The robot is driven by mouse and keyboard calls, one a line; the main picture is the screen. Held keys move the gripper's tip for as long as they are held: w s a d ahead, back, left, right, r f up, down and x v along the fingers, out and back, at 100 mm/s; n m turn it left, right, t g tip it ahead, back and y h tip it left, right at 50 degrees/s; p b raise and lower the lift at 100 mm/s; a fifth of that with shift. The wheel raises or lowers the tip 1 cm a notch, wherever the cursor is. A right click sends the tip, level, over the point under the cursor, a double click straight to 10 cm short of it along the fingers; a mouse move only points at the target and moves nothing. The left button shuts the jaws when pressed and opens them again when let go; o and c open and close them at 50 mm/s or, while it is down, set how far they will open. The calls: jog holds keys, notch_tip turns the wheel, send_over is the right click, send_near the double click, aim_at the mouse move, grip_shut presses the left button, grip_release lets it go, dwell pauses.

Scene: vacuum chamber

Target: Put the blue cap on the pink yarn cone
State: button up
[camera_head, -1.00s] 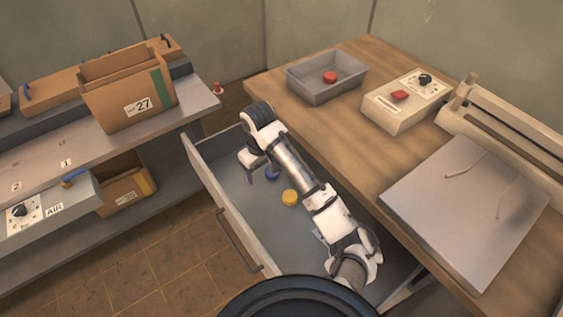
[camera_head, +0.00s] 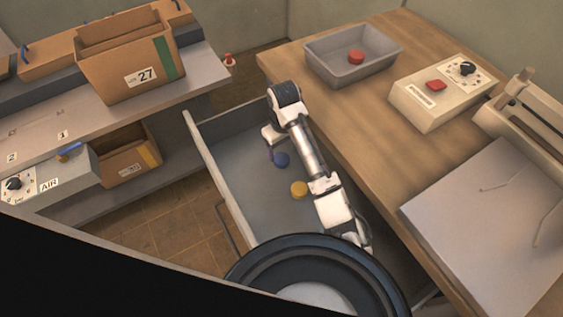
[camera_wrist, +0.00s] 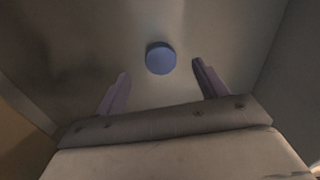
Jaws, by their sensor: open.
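The blue cap (camera_head: 281,159) lies on the floor of an open grey drawer (camera_head: 207,160), near a yellow cap (camera_head: 299,189). In the wrist view the blue cap (camera_wrist: 160,58) is a round disc in the gap between the fingers, near the level of their tips. My gripper (camera_head: 269,153) reaches down into the drawer just left of the blue cap. Its two purple fingers (camera_wrist: 161,78) are apart with nothing held. The height of the fingertips above the drawer floor is hard to tell. I cannot make out a pink yarn cone in either view.
The drawer walls stand close around my gripper. On the wooden table are a grey bin (camera_head: 345,72) with a red cap (camera_head: 356,57) and a control box (camera_head: 441,94). A shelf at left holds a carton (camera_head: 130,65). A small red-topped object (camera_head: 229,62) stands by its end.

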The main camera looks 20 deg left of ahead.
jog(key=f+b, duration=0.1)
jog(key=f, duration=0.2)
jog(key=f+b, duration=0.2)
jog(key=f, duration=0.1)
jog(key=shift+w+a+f+b, duration=0.2)
jog(key=shift+f+b, duration=0.1)
jog(key=shift+c, duration=0.4)
jog(key=c, duration=1)
